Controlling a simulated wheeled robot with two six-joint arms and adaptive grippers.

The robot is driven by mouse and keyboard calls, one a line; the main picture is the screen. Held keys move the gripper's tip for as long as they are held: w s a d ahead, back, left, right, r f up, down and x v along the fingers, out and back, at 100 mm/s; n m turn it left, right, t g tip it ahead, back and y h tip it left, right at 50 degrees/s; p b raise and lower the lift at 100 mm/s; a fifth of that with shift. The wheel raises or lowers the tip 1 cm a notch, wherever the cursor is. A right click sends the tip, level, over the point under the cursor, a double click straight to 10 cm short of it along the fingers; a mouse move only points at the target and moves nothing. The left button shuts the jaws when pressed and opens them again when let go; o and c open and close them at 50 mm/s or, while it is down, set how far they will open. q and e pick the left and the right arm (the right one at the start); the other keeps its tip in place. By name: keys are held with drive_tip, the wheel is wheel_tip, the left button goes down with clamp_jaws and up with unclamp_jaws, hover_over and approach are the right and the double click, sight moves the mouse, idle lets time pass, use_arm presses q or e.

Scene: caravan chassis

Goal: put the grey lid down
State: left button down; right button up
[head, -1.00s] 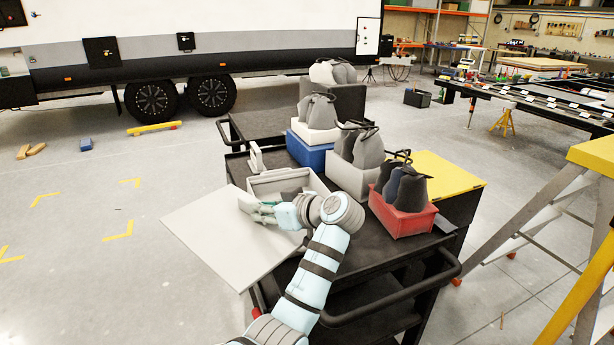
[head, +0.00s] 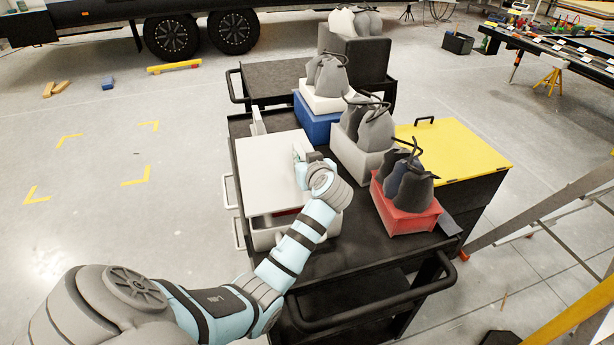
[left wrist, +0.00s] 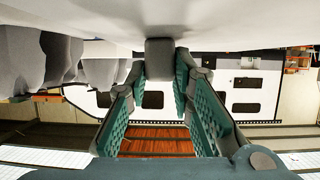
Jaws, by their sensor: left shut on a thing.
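The grey lid (head: 266,178) is a flat pale panel over the open grey box (head: 262,238) on the black trolley, covering most of it. I cannot tell whether lid and box touch. My left gripper (head: 302,158) is at the lid's right edge, shut on it. In the left wrist view, the lid's pale face (left wrist: 90,14) fills the top, and a grey block (left wrist: 160,60) sits between the teal fingertips (left wrist: 158,85). The box's inside is mostly hidden. My right gripper is not in view.
The trolley (head: 345,250) also carries a blue crate (head: 318,128), a pale box (head: 358,165) and a red crate (head: 405,217) with grey bags. A yellow-topped box (head: 455,155) stands at right. Floor on the left is mostly clear.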

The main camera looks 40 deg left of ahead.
use_arm(q)
wheel_tip(320, 180, down, 3)
drive_tip(key=shift+w+r, duration=0.15)
drive_tip(key=f, duration=0.1)
drive_tip(key=w+f, duration=0.1)
drive_tip(key=f, duration=0.1)
drive_tip(key=w+f, duration=0.1)
drive_tip(key=shift+w+d+f+b, duration=0.15)
drive_tip(key=shift+w+f+b, duration=0.05)
drive_tip(key=shift+w+b, duration=0.1)
drive_tip(key=c, duration=1.7)
unclamp_jaws()
drive_tip(key=shift+s+r, duration=0.15)
drive_tip(key=shift+s, duration=0.2)
drive_tip(key=shift+o, duration=1.4)
drive_tip(key=shift+s+r, duration=0.1)
drive_tip(key=shift+s, duration=0.1)
drive_tip(key=v, duration=1.2)
drive_tip(key=shift+w, duration=0.1)
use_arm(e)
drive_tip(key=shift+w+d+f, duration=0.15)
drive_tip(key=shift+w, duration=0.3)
